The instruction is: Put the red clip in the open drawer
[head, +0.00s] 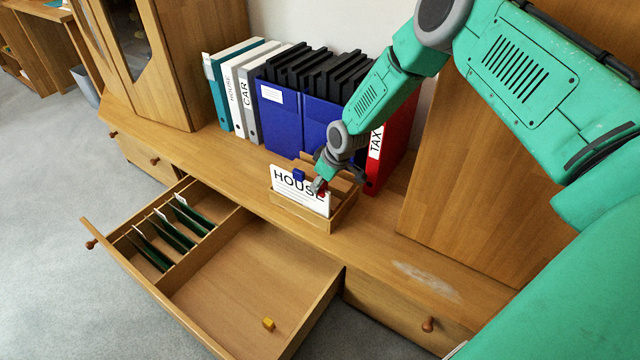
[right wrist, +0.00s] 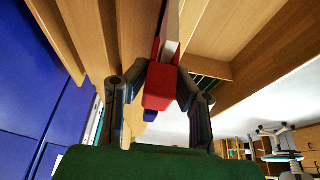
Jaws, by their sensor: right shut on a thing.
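The red clip (head: 322,191) is at the upper right of a white sheet marked HOUSE (head: 290,190), which stands in a small wooden tray (head: 343,217). My right gripper (head: 319,187) is shut on it. In the right wrist view the red clip (right wrist: 158,88) sits between the two fingers, with a pale sheet edge (right wrist: 173,25) running into it; the clip looks still on the sheet. A blue clip (head: 299,174) is also on the sheet. The open drawer (head: 235,270) is pulled out at lower left of the tray. My left gripper is not seen.
The drawer's wide compartment holds only a yellow clip (head: 268,324); its narrow side holds green hanging files (head: 165,238). Blue binders (head: 280,115) and a red TAX binder (head: 385,155) stand behind the tray. A wooden cabinet panel (head: 470,180) rises at right.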

